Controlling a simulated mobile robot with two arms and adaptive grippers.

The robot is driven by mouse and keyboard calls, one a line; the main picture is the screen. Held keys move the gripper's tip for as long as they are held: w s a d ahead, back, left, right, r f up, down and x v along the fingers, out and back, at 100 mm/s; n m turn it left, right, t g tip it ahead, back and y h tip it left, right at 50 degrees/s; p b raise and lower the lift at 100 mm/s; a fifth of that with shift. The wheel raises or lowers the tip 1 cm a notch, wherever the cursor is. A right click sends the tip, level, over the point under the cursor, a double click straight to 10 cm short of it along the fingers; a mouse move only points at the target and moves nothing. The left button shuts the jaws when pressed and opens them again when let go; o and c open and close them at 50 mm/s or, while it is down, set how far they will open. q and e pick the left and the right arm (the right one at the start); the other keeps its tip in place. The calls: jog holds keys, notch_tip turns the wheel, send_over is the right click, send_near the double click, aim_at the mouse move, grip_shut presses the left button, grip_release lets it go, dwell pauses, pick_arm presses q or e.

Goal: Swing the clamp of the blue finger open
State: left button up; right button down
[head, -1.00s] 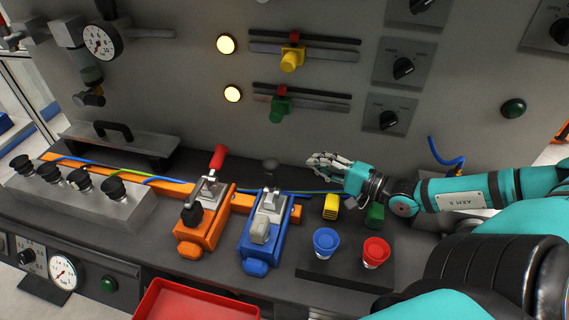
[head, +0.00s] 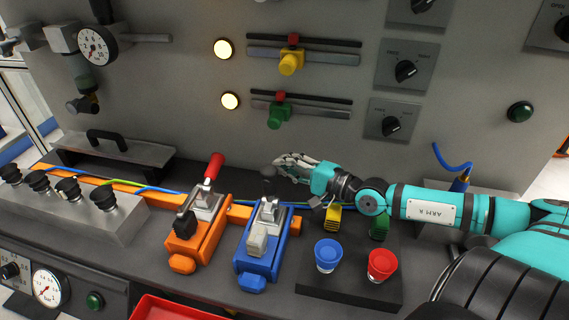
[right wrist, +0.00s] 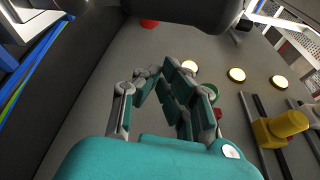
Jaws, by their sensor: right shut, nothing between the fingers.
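The blue finger (head: 262,250) is a blue block on the grey bench with a metal clamp (head: 268,210) on top. The clamp's dark grey knobbed handle (head: 268,172) stands up at its back end. My right gripper (head: 284,164) is shut and empty, its fingertips close to the right of this knob. I cannot tell whether they touch. In the right wrist view the shut fingers (right wrist: 163,75) show with nothing between them, and a large dark shape, perhaps the knob, fills the top edge. My left gripper is out of view.
An orange finger (head: 197,235) with a red handle (head: 214,166) stands just left. A black block with a blue cup (head: 328,255) and a red cup (head: 382,264) lies right. The upright panel with sliders (head: 291,63) rises behind. A red tray (head: 165,308) is in front.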

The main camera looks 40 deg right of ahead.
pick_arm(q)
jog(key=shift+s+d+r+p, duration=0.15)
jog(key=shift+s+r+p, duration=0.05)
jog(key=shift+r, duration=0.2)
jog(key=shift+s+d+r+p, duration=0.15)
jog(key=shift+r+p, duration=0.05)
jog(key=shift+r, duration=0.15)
pick_arm(e)
jog(key=shift+s+a+r, duration=0.15)
jog(key=shift+s+a, duration=0.45)
jog(key=shift+a, duration=0.05)
jog(key=shift+s+a+r+n+t, duration=0.45)
jog(key=shift+s+a+n, duration=0.1)
jog(key=shift+n, duration=0.55)
jog(key=shift+w, duration=0.15)
